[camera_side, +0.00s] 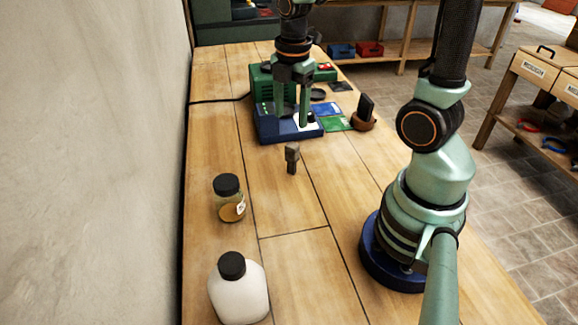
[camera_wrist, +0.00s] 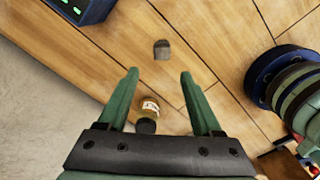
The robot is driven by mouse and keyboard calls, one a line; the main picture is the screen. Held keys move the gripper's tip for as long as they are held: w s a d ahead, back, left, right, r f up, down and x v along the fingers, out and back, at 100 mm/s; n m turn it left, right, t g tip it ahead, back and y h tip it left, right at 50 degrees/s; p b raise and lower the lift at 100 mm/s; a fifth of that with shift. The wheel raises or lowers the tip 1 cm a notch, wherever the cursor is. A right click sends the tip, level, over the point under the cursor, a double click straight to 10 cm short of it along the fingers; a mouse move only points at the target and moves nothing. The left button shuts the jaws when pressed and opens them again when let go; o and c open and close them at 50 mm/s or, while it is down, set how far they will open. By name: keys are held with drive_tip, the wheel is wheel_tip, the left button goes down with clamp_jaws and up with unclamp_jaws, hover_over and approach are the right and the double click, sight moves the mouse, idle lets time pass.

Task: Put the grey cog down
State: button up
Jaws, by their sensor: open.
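My gripper (camera_side: 292,120) is open, pointing down in front of the blue and green machine in the side view. In the wrist view its two green fingers (camera_wrist: 159,73) stand wide apart with nothing held between them. I cannot make out a grey cog for certain in either view. A small dark grey and brown piece (camera_side: 292,158) stands on the bench, nearer the side camera than my gripper. It also shows beyond the fingertips in the wrist view (camera_wrist: 162,50).
The blue and green machine (camera_side: 262,126) stands behind my gripper. An amber jar (camera_side: 229,200) and a white bottle (camera_side: 238,292) stand at the left. The front bench middle is clear.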

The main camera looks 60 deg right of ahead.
drive_tip(key=s+a+r+m+t, duration=0.1)
drive_tip(key=a+r+m, duration=0.3)
drive_tip(key=m, duration=0.4)
drive_tip(key=s+a+r+m+t, duration=0.1)
drive_tip(key=a+r+m+t, duration=0.3)
drive_tip(key=m, duration=0.4)
drive_tip(key=shift+s+r+m, duration=0.3)
drive_tip(key=shift+r+m, duration=0.1)
drive_tip(key=shift+r, duration=0.35)
